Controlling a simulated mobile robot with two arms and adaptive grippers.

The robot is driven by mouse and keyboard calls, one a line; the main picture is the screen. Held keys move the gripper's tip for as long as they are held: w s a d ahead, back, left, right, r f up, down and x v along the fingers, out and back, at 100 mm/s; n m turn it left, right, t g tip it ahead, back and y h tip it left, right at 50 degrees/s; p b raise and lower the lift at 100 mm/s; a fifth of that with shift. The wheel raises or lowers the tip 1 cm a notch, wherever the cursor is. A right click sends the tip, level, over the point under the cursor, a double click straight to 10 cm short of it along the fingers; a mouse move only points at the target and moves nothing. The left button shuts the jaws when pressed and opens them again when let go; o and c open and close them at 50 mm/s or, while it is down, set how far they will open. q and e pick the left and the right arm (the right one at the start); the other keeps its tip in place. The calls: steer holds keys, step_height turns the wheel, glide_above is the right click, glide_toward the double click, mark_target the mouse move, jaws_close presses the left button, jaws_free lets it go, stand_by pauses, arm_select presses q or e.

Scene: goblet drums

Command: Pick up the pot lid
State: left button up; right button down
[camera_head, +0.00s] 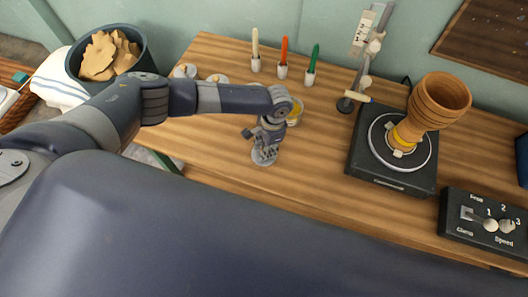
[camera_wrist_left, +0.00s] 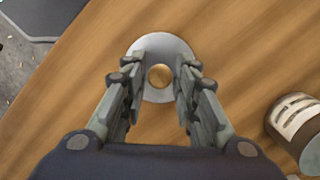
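The pot lid (camera_wrist_left: 160,42) is a small pale grey disc with a round gold knob (camera_wrist_left: 159,76) in its middle. It lies flat on the wooden table, and its edge (camera_head: 264,161) shows under my left gripper (camera_head: 267,145) in the head view. In the left wrist view my left gripper (camera_wrist_left: 155,90) is open, with one finger on each side of the knob and a gap to it on both sides. The fingers overlap the lid's sides in that view; I cannot tell whether they touch it. My right gripper is in neither view.
A brown jar with a pale label (camera_wrist_left: 300,120) stands right of the gripper. A turntable (camera_head: 362,160) bearing a wooden goblet drum (camera_head: 437,101) stands to the right, near a control box (camera_head: 485,222). Three upright coloured tools (camera_head: 284,58) stand at the back. The table's front middle (camera_head: 310,190) is clear.

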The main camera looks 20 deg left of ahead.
arm_select(q)
jaws_close()
steer(key=shift+r, duration=0.15)
steer(key=shift+r, duration=1.45)
steer(key=s+d+b, duration=0.1)
steer(key=s+d, duration=0.2)
steer(key=d, duration=0.1)
steer(key=s+d+r+b, duration=0.1)
steer(key=s+d, duration=0.2)
steer(key=d, duration=0.1)
steer(key=s+d, duration=0.3)
steer(key=d, duration=0.2)
steer(key=shift+s+r+b, duration=0.25)
steer(key=shift+r+b, duration=0.15)
steer(key=shift+r, duration=0.1)
